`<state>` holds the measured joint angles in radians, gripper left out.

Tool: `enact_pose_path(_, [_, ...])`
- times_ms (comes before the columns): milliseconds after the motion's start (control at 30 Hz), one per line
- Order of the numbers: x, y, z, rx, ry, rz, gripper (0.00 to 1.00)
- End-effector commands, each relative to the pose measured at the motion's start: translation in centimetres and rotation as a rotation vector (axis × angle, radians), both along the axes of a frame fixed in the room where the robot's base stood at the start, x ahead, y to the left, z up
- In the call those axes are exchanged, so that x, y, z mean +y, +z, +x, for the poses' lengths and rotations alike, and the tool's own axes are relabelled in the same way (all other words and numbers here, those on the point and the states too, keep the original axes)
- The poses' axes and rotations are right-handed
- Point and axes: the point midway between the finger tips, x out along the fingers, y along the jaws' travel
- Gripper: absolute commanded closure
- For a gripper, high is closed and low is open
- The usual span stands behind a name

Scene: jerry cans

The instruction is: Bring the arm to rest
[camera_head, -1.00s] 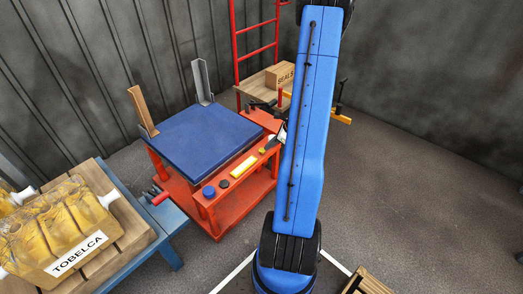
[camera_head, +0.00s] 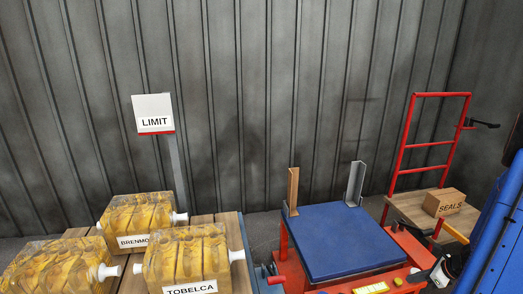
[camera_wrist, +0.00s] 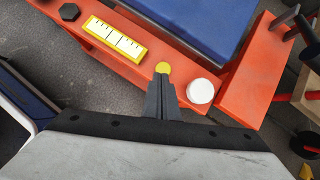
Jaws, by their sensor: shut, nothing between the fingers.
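My gripper (camera_wrist: 162,84) is shut and empty in the wrist view. Its dark fingertips are over the orange front shelf (camera_wrist: 128,64) of a cart, beside a yellow round button (camera_wrist: 163,67) and a white round cap (camera_wrist: 200,91). I cannot tell whether the tips touch the shelf. In the head view my blue arm (camera_head: 495,235) stands at the right edge, partly out of frame.
The cart carries a blue platform (camera_head: 335,240). Left of it, clear jerry cans of yellow liquid (camera_head: 190,262) stand on a slatted wooden top (camera_head: 205,219). A LIMIT sign (camera_head: 154,113) stands behind. A SEALS box (camera_head: 444,202) sits on a red-railed trolley (camera_head: 408,207).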

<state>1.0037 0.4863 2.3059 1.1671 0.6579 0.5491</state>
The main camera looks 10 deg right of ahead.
Motion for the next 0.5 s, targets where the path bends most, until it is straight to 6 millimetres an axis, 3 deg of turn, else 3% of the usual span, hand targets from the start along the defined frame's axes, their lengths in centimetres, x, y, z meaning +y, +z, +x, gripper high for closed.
enact_pose_path(233, [6.1,6.6,2.6,-0.06,0.292,-0.127,1.0])
enact_pose_path(500, [13.9,13.3,3.4,-0.124,0.647,-0.278,1.0])
